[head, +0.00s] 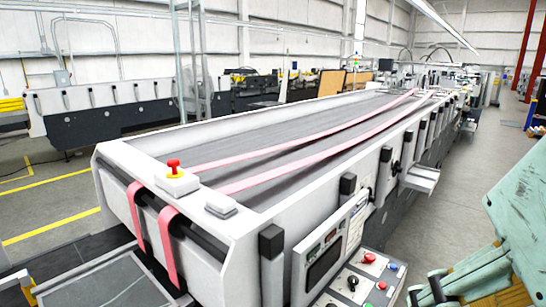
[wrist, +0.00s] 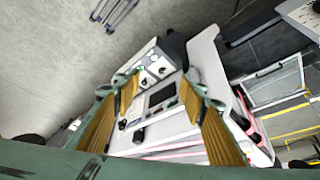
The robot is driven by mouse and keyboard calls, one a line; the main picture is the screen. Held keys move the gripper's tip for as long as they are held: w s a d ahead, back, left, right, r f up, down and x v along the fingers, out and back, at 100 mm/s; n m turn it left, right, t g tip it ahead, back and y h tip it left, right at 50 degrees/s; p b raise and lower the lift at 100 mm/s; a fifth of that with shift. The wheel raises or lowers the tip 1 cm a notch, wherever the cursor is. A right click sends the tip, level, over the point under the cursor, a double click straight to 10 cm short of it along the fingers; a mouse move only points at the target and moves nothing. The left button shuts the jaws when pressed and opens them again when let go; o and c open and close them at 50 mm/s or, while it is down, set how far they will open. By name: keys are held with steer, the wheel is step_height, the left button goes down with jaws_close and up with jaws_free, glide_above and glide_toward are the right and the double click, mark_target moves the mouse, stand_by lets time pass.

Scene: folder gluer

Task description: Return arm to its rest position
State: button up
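My gripper (wrist: 160,90) shows in the wrist view as two green fingers with yellow ribbed pads. The fingers stand apart, and nothing is held between them. Through the gap I see the folder gluer's control panel, with a dark screen (wrist: 161,94) and knobs, some distance beyond the fingertips. In the head view, green parts of my arm and a yellow ribbed pad stand at the lower right, partly cut off by the frame edge, to the right of the machine's control box (head: 362,283).
The long white folder gluer (head: 262,207) with pink belts (head: 330,142) fills the middle of the head view. A red emergency button (head: 173,166) sits on its near corner. A grey floor aisle (head: 480,150) lies clear to its right. Another machine (head: 100,118) stands at the back left.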

step_height(320, 180, down, 21)
steer(key=g+b, duration=0.1)
steer(key=b, duration=1.5)
steer(key=shift+w, duration=0.3)
stand_by(0.7)
